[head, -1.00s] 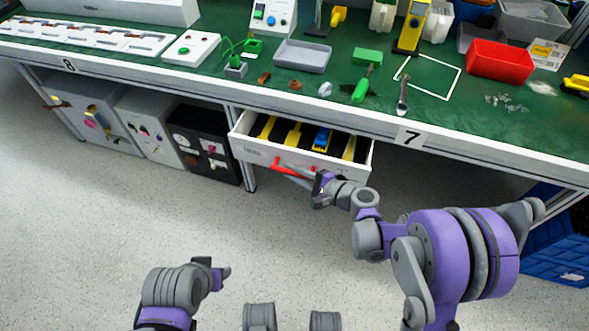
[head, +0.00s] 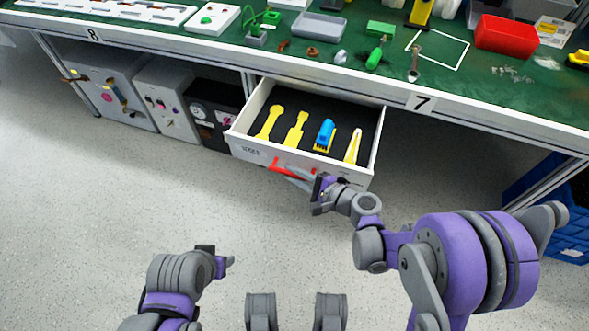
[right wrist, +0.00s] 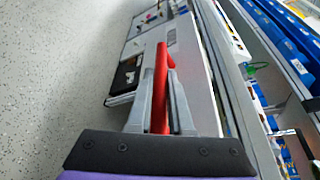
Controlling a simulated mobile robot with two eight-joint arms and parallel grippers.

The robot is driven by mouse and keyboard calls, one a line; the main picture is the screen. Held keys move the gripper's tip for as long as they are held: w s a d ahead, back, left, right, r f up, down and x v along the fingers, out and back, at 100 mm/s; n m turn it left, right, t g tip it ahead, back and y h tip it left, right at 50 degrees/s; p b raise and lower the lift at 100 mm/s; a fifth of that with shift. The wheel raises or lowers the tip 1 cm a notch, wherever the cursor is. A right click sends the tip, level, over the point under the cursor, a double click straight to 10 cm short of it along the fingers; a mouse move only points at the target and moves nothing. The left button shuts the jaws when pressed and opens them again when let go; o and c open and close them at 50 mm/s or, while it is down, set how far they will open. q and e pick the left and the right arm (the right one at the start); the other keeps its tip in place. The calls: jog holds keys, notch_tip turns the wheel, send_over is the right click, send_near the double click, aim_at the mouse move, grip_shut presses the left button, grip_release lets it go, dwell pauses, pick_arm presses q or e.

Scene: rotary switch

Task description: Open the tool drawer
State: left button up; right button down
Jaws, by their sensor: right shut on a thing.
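The tool drawer (head: 250,147) is white and hangs under the green workbench. It stands well open, with yellow tools (head: 296,130) and a blue-topped tool (head: 325,134) on its dark floor. Its red handle (head: 283,168) is on the front face. My right gripper (head: 292,173) is shut on the red handle. In the right wrist view the red handle (right wrist: 161,90) runs between the two grey fingers (right wrist: 160,105). My left gripper (head: 226,261) is low at the left, away from the drawer; its jaws are too small to make out.
The workbench (head: 400,85) carries a red bin (head: 505,34), a grey tray (head: 319,26) and a green-handled tool (head: 376,56). Grey and black cabinets (head: 165,95) stand under it at left. A blue crate (head: 560,215) is at right. The floor before the drawer is clear.

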dwell(0.3)
jog(key=c, duration=0.8)
grip_release()
jog(key=shift+c, duration=0.2)
jog(key=shift+s+d, duration=0.1)
jog(key=p+v, duration=0.1)
jog(key=v, duration=0.9)
jog(key=shift+d+p, duration=0.2)
jog(key=shift+p, duration=0.15)
jog(key=shift+s+r, duration=0.1)
jog(key=shift+s, duration=0.1)
